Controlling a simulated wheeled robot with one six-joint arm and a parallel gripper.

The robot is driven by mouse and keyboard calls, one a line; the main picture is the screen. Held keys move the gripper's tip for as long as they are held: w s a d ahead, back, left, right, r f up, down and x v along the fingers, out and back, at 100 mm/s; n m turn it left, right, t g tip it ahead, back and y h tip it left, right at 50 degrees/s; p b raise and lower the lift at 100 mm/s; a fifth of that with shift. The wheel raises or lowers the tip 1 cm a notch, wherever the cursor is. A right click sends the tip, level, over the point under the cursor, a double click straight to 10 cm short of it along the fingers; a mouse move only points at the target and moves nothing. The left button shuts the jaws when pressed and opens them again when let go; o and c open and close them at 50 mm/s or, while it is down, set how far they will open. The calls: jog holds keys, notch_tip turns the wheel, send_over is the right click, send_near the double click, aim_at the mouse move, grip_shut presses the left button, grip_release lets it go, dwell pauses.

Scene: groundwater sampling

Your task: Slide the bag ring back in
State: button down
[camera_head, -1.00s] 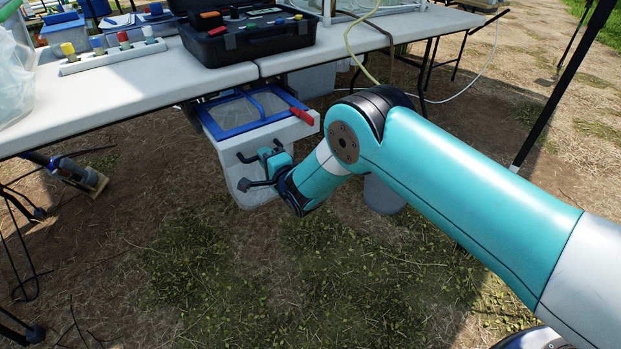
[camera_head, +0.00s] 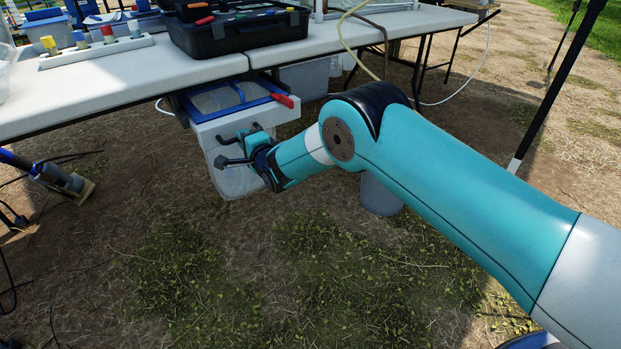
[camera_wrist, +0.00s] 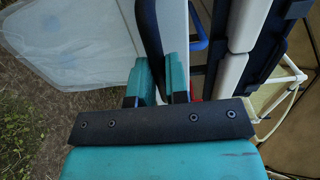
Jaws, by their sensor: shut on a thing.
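The bag ring (camera_head: 233,111) is a blue rectangular frame with a white front panel (camera_head: 240,124), under the table edge. It stands partly out from beneath the tabletop. A pale translucent bag (camera_head: 235,181) hangs below it and also fills the upper left of the wrist view (camera_wrist: 70,35). My gripper (camera_head: 247,146) is at the front panel. In the wrist view its teal fingers (camera_wrist: 161,78) sit on both sides of a black handle (camera_wrist: 149,35) and are shut on it. A red piece (camera_head: 283,100) shows at the frame's right corner. The frame's rear is hidden under the table.
The white folding table (camera_head: 110,85) carries a black case (camera_head: 235,36) and a rack of coloured vials (camera_head: 95,52). A grey bucket (camera_head: 381,194) stands behind my arm. A black pole (camera_head: 545,110) rises at the right. The grassy ground in front is clear.

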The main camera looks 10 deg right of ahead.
jog(key=b+x, duration=0.4)
jog(key=b, duration=0.2)
jog(key=shift+w+a, duration=0.25)
jog(key=shift+w, duration=0.1)
jog(key=c, duration=1)
grip_release()
jog(key=shift+c, duration=0.2)
jog(key=shift+s, duration=0.1)
jog(key=p+v, duration=0.4)
jog(key=v, duration=1.3)
